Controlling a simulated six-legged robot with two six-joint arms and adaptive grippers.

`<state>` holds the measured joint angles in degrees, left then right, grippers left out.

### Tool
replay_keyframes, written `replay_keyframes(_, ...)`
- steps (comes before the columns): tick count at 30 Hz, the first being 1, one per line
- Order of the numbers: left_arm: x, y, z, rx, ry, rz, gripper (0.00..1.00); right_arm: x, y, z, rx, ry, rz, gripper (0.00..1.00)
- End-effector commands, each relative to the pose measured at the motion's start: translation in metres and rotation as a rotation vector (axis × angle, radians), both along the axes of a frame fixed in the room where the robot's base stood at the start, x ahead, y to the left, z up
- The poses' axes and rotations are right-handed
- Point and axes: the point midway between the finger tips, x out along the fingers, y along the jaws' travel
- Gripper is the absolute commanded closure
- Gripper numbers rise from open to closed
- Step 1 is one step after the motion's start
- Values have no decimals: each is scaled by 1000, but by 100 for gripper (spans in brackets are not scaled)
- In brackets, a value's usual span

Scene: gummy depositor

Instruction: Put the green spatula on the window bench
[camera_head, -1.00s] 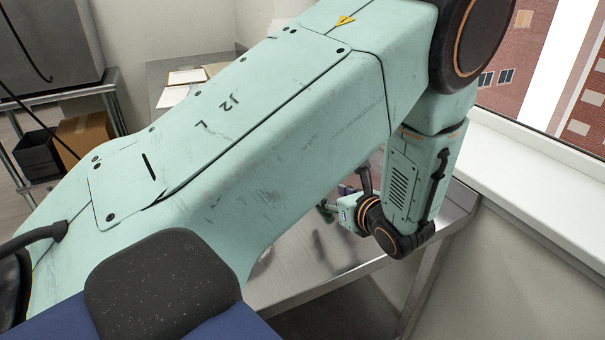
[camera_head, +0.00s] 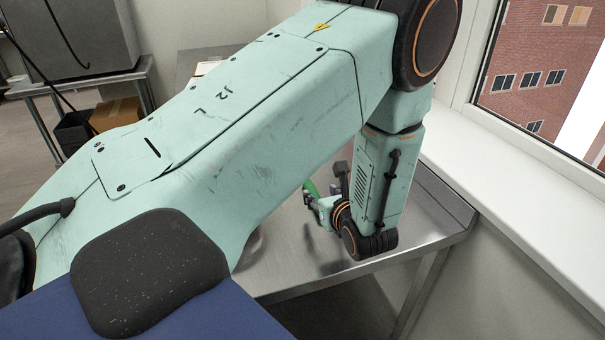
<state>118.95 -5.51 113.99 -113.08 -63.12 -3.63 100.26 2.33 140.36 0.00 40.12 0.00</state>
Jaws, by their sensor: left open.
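My left arm crosses the view from the lower left, and its wrist hangs over the steel window bench (camera_head: 430,215). My left gripper (camera_head: 312,203) is small, partly hidden by its own arm, and open. A bright green piece (camera_head: 310,187), which looks like part of the green spatula, shows right beside the fingers. Most of it is hidden, and I cannot tell whether the fingers touch it or whether it rests on the bench. My right gripper is out of view.
A white window sill (camera_head: 500,170) runs along the right, above the bench. The bench top is bare at its right end.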

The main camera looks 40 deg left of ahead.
Motion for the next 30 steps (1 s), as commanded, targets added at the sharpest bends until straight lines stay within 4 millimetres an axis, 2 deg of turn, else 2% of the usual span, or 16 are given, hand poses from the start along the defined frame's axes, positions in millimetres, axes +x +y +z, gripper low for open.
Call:
replay_keyframes(18, 27, 53, -35, -1, 0, 4, 51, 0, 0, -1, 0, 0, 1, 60)
replay_keyframes(27, 31, 55, -36, 1, 1, 3, 51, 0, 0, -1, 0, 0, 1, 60)
replay_keyframes(30, 31, 55, -36, 1, 1, 3, 59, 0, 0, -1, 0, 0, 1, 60)
